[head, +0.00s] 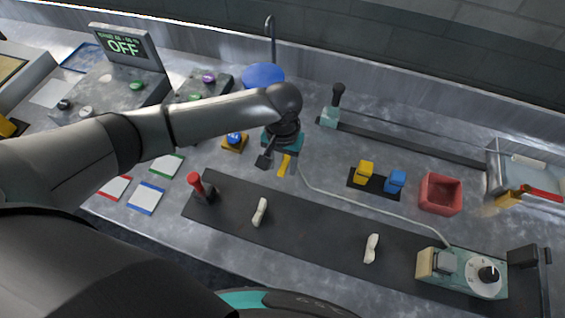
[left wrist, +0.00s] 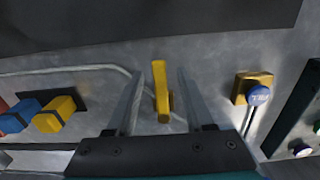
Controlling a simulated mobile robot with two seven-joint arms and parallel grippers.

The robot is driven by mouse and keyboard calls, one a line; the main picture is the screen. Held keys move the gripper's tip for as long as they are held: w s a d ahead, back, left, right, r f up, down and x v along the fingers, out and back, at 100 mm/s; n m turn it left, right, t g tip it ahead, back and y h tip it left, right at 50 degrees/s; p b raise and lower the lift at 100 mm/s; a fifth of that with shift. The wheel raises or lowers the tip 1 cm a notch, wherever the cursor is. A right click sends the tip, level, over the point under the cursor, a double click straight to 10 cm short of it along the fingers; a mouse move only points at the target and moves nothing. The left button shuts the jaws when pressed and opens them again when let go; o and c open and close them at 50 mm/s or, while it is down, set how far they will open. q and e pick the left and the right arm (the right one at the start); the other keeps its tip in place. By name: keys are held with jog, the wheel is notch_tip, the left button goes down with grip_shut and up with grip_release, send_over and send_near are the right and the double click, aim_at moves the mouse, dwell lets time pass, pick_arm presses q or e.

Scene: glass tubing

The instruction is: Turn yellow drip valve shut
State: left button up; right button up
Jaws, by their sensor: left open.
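The yellow drip valve handle (head: 285,165) shows in the head view just beyond my left gripper (head: 275,162), which partly covers the valve. In the left wrist view the yellow handle (left wrist: 160,85) is a narrow bar running nearly lengthwise between the two fingers of my left gripper (left wrist: 160,92). The fingers are open, with a visible gap on each side of the handle. Whether they are level with it in height, I cannot tell. A thin tube (head: 380,213) runs from near the valve toward the lower right. My right gripper is not in view.
A blue knob on a yellow base (left wrist: 258,95) stands close to the right finger in the left wrist view. Yellow (head: 364,171) and blue (head: 395,181) blocks, a red bin (head: 440,194) and a long black mat (head: 320,234) lie around. A display (head: 124,45) reads OFF.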

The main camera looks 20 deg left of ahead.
pick_arm(q)
jog(key=shift+c, duration=0.2)
grip_shut()
dwell(1.3)
